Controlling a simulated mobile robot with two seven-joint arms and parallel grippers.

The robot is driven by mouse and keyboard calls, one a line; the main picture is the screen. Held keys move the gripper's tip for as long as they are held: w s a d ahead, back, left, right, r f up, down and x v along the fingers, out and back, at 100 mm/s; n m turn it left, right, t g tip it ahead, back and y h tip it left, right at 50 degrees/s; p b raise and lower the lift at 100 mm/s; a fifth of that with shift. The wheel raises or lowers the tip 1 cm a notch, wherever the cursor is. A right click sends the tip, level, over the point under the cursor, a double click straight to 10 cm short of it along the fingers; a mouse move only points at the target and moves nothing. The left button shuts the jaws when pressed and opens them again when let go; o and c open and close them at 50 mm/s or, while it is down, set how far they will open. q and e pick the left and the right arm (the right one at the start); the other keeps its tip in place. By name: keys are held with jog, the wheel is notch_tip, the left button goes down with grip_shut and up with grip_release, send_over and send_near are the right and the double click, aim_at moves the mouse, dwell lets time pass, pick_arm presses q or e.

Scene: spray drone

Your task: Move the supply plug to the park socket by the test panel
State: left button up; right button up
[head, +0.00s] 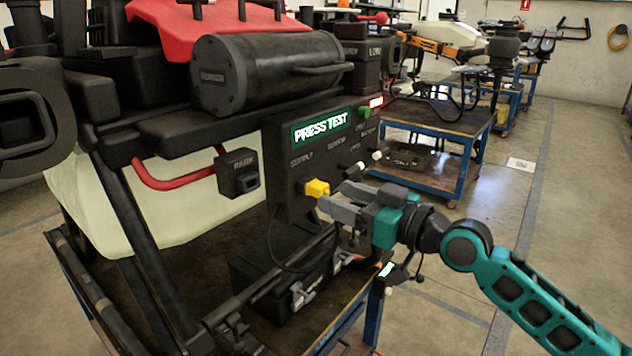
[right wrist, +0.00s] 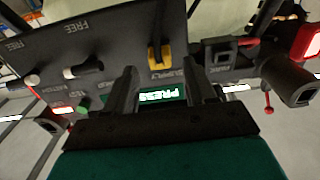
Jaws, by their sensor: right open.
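The yellow supply plug (head: 317,188) sits in the test panel (head: 291,172) under the SUPPLY label, with a dark cable hanging below it. The panel's screen reads "PRESS TEST". The black park socket (head: 238,172), marked PARK, is left of the panel on the drone's side and looks empty. My right gripper (head: 337,206) is open, just right of the plug. In the right wrist view the plug (right wrist: 160,58) lies ahead, between the lines of the two open fingers (right wrist: 164,82), and the park socket (right wrist: 222,54) is to its right. My left gripper is not in view.
A red hose (head: 175,183) runs beside the park socket. A black case (head: 285,275) lies below on the blue-framed cart. A blue cart (head: 455,125) stands behind. The floor at right is clear.

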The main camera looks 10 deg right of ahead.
aim_at(325, 192)
jog(key=shift+x, duration=1.95)
jog(key=shift+c, duration=0.2)
grip_shut()
jog(key=shift+s, duration=0.1)
jog(key=shift+b+v, duration=0.6)
jog(key=shift+v, duration=2.35)
